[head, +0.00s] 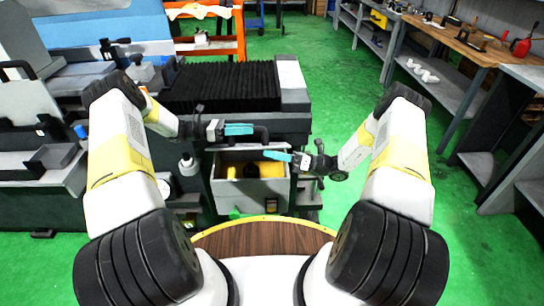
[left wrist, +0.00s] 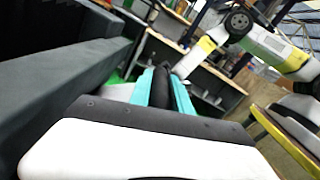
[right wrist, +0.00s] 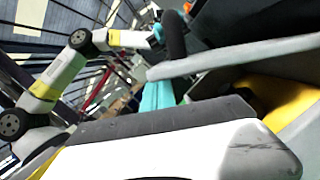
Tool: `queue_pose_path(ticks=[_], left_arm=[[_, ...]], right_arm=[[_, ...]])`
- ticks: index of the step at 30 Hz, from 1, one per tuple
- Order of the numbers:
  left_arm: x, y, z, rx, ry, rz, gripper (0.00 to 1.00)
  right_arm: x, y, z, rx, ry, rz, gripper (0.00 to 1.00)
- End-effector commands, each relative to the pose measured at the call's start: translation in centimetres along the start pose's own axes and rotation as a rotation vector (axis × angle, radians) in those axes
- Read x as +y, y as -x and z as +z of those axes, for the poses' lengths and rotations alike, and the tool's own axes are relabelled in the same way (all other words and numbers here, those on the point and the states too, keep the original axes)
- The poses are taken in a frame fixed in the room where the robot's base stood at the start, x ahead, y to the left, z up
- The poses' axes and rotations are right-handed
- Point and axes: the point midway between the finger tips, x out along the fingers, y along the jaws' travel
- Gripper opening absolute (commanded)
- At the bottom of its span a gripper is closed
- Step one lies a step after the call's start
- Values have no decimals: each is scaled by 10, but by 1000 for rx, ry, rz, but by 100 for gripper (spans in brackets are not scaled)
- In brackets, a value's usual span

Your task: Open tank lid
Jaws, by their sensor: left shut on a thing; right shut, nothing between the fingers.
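The tank (head: 219,191) is a grey box on the front of the machine, open at its upper side with yellow parts inside. My left gripper (head: 245,129) is above the tank's back edge, shut on a black curved pipe (head: 263,134). In the left wrist view the black pipe (left wrist: 161,87) stands between the teal fingers (left wrist: 160,80). My right gripper (head: 270,154) is shut and empty at the tank's upper right. In the right wrist view its teal fingers (right wrist: 157,97) are beside the tank's grey rim (right wrist: 230,60).
The machine's black bellows (head: 222,85) lies behind the tank. A wooden-topped workbench (head: 470,45) with shelves stands at the right. An orange rack (head: 208,45) is at the back. Green floor (head: 340,95) is free between machine and bench.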

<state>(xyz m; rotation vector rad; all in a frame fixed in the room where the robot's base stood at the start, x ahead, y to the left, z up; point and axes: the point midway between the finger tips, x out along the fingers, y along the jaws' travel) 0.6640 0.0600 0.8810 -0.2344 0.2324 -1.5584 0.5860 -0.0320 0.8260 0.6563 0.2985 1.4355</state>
Motion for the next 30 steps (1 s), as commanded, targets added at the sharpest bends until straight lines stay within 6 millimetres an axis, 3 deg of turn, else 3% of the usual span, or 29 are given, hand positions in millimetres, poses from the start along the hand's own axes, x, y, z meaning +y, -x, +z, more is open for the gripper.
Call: queue_pose_path(ticks=[1,8,9,12,23,30], left_arm=[[1,2,-5,8,4,7,0],[0,2,-7,10,8,5,0],[0,2,-8,10,9,5,30],[0,1,-7,8,8,3,45],[0,5,-3,3,3,2,45],[1,46,-3,4,3,6,45]], right_arm=[[1,-2,9,-8,7,2,0],[1,-3,12,-13,9,3,0],[1,-3,13,-14,10,3,0],[1,-3,12,-13,10,3,0],[1,-2,10,-9,7,2,0],[1,-2,9,-8,6,2,0]])
